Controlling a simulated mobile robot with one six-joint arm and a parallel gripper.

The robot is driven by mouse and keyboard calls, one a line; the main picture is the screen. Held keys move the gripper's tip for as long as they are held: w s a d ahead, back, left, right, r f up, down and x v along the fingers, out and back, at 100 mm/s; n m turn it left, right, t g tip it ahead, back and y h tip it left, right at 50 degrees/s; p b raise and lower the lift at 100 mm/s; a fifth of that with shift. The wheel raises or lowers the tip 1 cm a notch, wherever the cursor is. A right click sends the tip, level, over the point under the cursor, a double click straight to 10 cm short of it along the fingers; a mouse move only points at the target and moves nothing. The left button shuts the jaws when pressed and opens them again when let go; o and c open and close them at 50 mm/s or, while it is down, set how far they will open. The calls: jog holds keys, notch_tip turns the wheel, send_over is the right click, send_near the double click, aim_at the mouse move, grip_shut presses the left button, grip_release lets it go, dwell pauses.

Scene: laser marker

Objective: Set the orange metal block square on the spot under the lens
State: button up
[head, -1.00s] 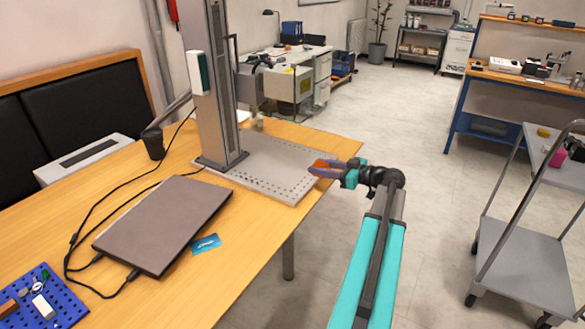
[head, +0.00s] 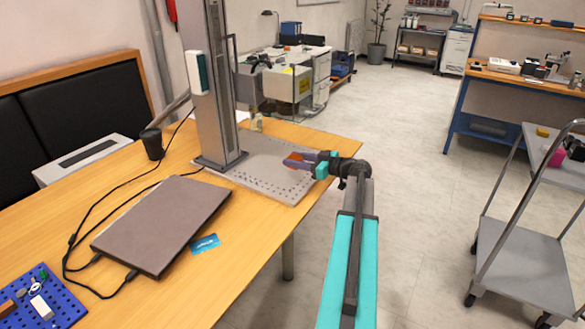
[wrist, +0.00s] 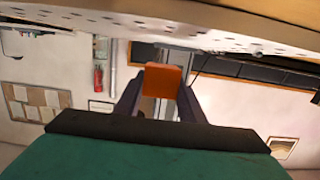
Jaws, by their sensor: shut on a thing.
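The orange metal block (wrist: 163,77) is held between the two fingers of my gripper in the wrist view. In the head view my gripper (head: 300,162) is shut on the block over the right part of the laser marker's grey perforated base plate (head: 262,180). Only a small patch of orange shows there between the fingers. I cannot tell how high the block is above the plate. The marker's grey column (head: 213,95) stands at the back left of the plate. The lens and the spot under it cannot be made out.
A closed laptop (head: 162,225) with cables and a blue card (head: 205,243) lie left of the plate. A dark cup (head: 152,143) stands behind. A blue pegboard tray (head: 38,300) is at front left. A grey cart (head: 520,270) stands at right.

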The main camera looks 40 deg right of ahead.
jog(key=shift+w, duration=0.15)
jog(key=shift+w, duration=0.25)
jog(key=shift+w+a+f, duration=0.1)
jog(key=shift+w+f, duration=0.05)
jog(key=shift+f, duration=0.75)
jog(key=shift+w+f, duration=0.1)
jog(key=shift+f, duration=0.8)
jog(key=shift+f, duration=0.1)
jog(key=o, duration=1.2)
jog(key=shift+s, duration=0.2)
jog(key=v, duration=1.1)
jog(key=shift+s, duration=0.35)
